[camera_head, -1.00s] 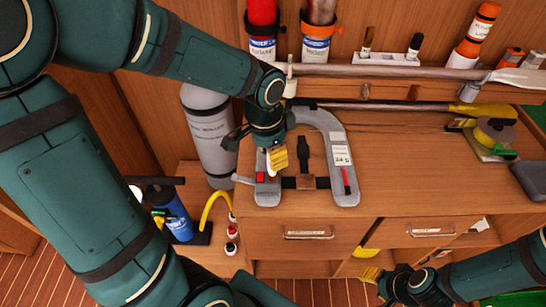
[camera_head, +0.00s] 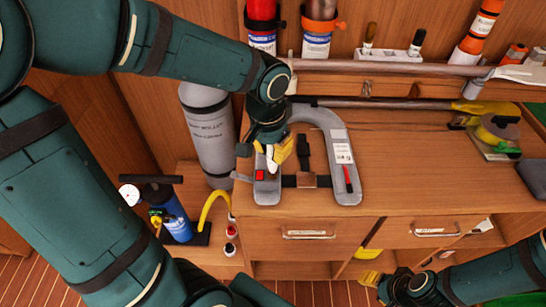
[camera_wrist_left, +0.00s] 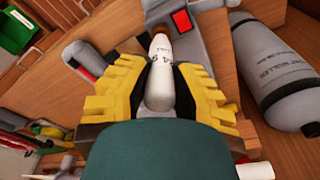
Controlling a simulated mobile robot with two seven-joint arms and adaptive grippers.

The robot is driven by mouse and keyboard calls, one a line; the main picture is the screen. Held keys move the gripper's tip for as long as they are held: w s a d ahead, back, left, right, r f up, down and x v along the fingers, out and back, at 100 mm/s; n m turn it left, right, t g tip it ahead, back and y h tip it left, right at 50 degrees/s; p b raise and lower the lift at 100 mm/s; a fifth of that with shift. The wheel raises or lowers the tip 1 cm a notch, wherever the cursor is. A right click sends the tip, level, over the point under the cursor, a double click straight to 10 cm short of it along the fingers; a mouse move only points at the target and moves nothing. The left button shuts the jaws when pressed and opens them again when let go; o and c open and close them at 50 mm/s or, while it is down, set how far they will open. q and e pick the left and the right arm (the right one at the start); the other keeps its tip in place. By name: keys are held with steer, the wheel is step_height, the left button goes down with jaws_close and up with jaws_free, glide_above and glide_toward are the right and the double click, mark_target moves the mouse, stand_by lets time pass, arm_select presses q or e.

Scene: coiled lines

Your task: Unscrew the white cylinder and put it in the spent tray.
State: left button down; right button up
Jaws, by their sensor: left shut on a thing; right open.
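The white cylinder (camera_head: 271,158) stands near the left arm of a grey horseshoe-shaped vest (camera_head: 341,150) on the workbench. My left gripper (camera_head: 280,152) is shut around it. In the left wrist view, the white cylinder (camera_wrist_left: 160,80) with dark lettering lies between the yellow fingers of my left gripper (camera_wrist_left: 158,78). Its far brownish end meets or sits close to the grey part beside the red tab (camera_wrist_left: 181,20); I cannot tell if it is still threaded. My right gripper (camera_head: 385,287) is open and empty, low in front of the drawers. I cannot identify a spent tray.
A grey gas bottle (camera_head: 210,135) stands left of the vest. A blue pump (camera_head: 172,215) with a gauge and a yellow hose (camera_head: 212,203) are lower left. A rail (camera_head: 390,67) runs along the back. The bench (camera_head: 410,170) right of the vest is mostly clear.

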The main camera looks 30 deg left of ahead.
arm_select(q)
steer(key=shift+r, duration=0.2)
steer(key=shift+r+p, duration=2.15)
steer(key=shift+r, duration=0.4)
steer(key=shift+f, duration=0.1)
